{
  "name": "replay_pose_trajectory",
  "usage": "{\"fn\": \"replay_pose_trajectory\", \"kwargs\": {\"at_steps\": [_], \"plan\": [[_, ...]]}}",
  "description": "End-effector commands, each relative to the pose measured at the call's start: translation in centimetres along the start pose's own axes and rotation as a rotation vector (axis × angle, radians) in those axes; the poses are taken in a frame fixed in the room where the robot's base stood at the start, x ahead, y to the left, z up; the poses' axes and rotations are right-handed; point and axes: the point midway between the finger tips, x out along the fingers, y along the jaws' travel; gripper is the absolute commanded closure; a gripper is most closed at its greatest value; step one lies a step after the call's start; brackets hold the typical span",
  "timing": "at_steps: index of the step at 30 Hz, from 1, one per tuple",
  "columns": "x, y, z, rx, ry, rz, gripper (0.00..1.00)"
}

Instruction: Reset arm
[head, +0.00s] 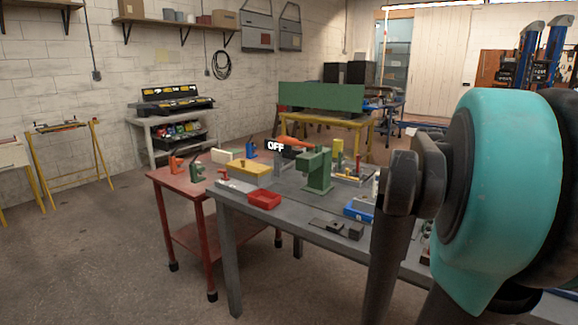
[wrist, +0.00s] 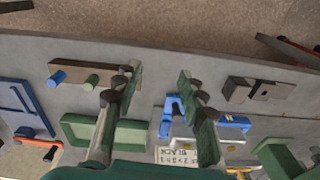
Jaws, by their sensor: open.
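My gripper (wrist: 158,82) is open in the wrist view. Its two fingers stand apart above the grey bench (wrist: 215,62), with nothing held between them. A blue bracket (wrist: 170,115) lies between and partly behind the fingers. In the head view my arm fills the right side with a teal joint and hides part of the bench there. The gripper itself does not show in the head view.
The grey bench carries a green press (head: 318,172), a red tray (head: 264,199) and dark metal blocks (head: 355,231). A red bench (head: 160,177) adjoins it. The wrist view shows a block with blue and green pegs (wrist: 95,72) and a blue plate (wrist: 22,108).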

Motion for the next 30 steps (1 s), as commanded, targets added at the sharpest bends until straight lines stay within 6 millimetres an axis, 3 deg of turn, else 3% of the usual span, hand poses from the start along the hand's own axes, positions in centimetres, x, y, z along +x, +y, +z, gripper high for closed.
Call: {"fn": "replay_pose_trajectory", "kwargs": {"at_steps": [8,12,16,21,30], "plan": [[7.2,-3.6,4.6,-0.235,0.088,-0.043,0.59],[12.3,-5.4,9.3,-0.422,0.159,-0.079,0.59],[16.0,-6.0,13.3,-0.572,0.221,-0.111,0.59],[18.2,-5.9,16.3,-0.677,0.267,-0.134,0.59],[18.6,-5.9,16.8,-0.696,0.276,-0.138,0.59]]}}
